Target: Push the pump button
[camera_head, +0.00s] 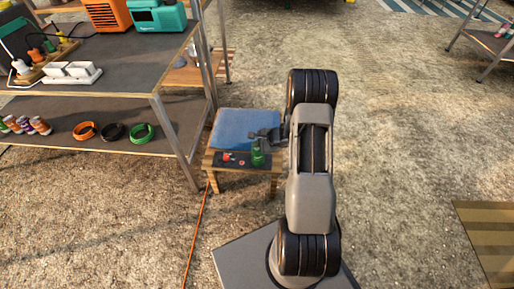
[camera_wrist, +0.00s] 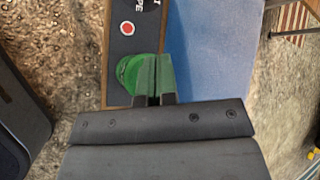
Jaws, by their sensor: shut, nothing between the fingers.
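A dark control panel (camera_head: 237,160) sits on the front of a small wooden stand. It holds a red button (camera_head: 227,157) on the left and a large round green button (camera_head: 258,158) on the right. In the wrist view the red button (camera_wrist: 127,28) is clear of my gripper, beside partly cut-off lettering. The green button (camera_wrist: 127,72) is partly hidden by my gripper (camera_wrist: 155,62), whose fingers are together and empty. The fingertips are over or beside the green button's edge; I cannot tell whether they touch it. No full label is readable, so I cannot tell which is the pump button.
A blue pad (camera_head: 246,128) covers the stand behind the panel. An orange cable (camera_head: 198,225) runs along the ground. Open gravelly ground lies to the right.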

